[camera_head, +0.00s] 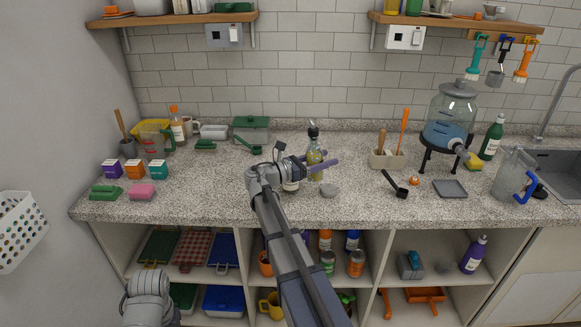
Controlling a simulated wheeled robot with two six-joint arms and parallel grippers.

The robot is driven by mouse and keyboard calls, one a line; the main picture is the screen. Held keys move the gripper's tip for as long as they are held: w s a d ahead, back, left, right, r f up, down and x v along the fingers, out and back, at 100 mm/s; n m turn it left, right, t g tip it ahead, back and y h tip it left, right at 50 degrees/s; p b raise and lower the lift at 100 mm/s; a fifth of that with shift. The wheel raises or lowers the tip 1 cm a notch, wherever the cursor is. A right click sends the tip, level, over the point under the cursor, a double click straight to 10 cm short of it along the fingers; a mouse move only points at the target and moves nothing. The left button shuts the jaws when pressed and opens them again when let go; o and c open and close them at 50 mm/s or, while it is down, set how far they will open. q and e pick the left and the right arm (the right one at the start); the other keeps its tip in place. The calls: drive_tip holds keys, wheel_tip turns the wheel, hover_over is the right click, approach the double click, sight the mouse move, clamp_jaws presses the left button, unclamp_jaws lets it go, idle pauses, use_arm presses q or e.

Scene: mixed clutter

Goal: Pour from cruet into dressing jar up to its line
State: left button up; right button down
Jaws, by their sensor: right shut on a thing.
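The cruet (314,151) is a clear bottle with yellow-green liquid and a dark pourer top. It stands about upright on or just above the granite counter; I cannot tell which. My right gripper (314,166) is shut on its body, with the arm reaching in from the bottom middle. A small pale jar (290,186), apparently the dressing jar, stands just left of the cruet. My right wrist hides most of it, and its line and fill level cannot be made out. My left gripper is not in view; only part of my left arm shows at the bottom left.
A green-lidded container (251,130) is behind left. Counter (215,180) left of my wrist is clear.

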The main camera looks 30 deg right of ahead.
drive_tip(key=shift+s+d+r+n+t+h+b, duration=0.2)
drive_tip(key=shift+s+n+t+h+b, duration=0.2)
drive_tip(key=shift+n+t+h+b, duration=1.2)
drive_tip(key=shift+s+d+r+n+t+h+b, duration=0.25)
drive_tip(key=shift+n+b, duration=0.8)
drive_tip(key=shift+n, duration=1.4)
drive_tip(key=shift+s+d+r+n+t+h+b, duration=0.15)
drive_tip(key=shift+s+n+t+h+b, duration=0.5)
drive_tip(key=shift+n+b, duration=1.05)
drive_tip(key=shift+s+d+r+n+t+p, duration=0.15)
drive_tip(key=shift+n+t+p, duration=0.2)
drive_tip(key=shift+n, duration=0.35)
drive_tip(key=shift+w+r+n+t+p, duration=0.1)
drive_tip(key=shift+r+n+t, duration=0.05)
drive_tip(key=shift+n+t, duration=0.4)
drive_tip(key=shift+s+d+r+n+t, duration=0.15)
drive_tip(key=shift+n+t, duration=0.35)
drive_tip(key=shift+n, duration=0.3)
drive_tip(key=shift+s+a+r+n+t, duration=0.1)
drive_tip(key=shift+n+t, duration=0.4)
drive_tip(key=shift+n, duration=0.3)
drive_tip(key=shift+f+n+t+b, duration=0.35)
drive_tip(key=shift+n+t+b, duration=0.25)
drive_tip(key=shift+n+t, duration=0.3)
